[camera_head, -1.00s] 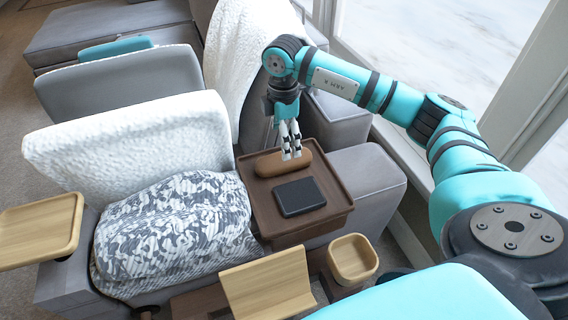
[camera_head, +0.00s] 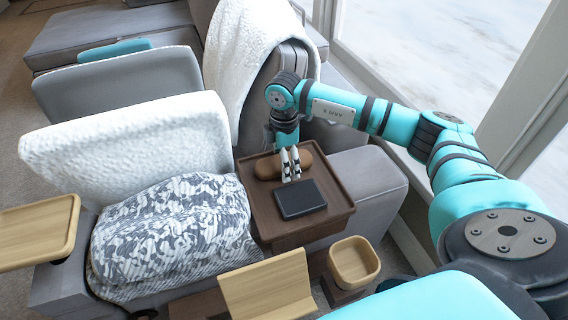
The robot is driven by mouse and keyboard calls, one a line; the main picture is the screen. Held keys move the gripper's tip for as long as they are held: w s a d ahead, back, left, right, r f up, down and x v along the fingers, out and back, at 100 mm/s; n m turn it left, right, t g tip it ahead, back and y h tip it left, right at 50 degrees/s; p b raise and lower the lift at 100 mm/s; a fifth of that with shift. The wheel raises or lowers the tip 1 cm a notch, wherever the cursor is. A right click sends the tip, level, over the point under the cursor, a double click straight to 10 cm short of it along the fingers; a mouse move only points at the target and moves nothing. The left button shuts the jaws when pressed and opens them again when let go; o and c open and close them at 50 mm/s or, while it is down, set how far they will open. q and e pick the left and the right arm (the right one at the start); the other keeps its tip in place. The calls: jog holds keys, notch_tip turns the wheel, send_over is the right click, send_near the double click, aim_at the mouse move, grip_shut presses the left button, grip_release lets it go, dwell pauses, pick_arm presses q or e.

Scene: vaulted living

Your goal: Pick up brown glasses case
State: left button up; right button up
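The brown glasses case (camera_head: 266,168) is a rounded, elongated case lying on a brown tray table (camera_head: 336,206), towards its back edge. My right gripper (camera_head: 291,179) points down over the tray in the head view. Its two light fingers show a narrow gap between them, with nothing seen held. The fingers cover part of the case right of its middle, and their tips reach below its near edge in the picture. I cannot tell whether they touch it. My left gripper is not in view.
A dark flat square object (camera_head: 299,199) lies on the tray just in front of the case. A patterned blanket (camera_head: 175,235) covers the seat to the left. A wooden bowl (camera_head: 354,262) and a wooden stand (camera_head: 268,288) are in front. A window runs along the right.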

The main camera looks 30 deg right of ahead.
jog(key=c, duration=1.1)
jog(key=shift+r, duration=0.1)
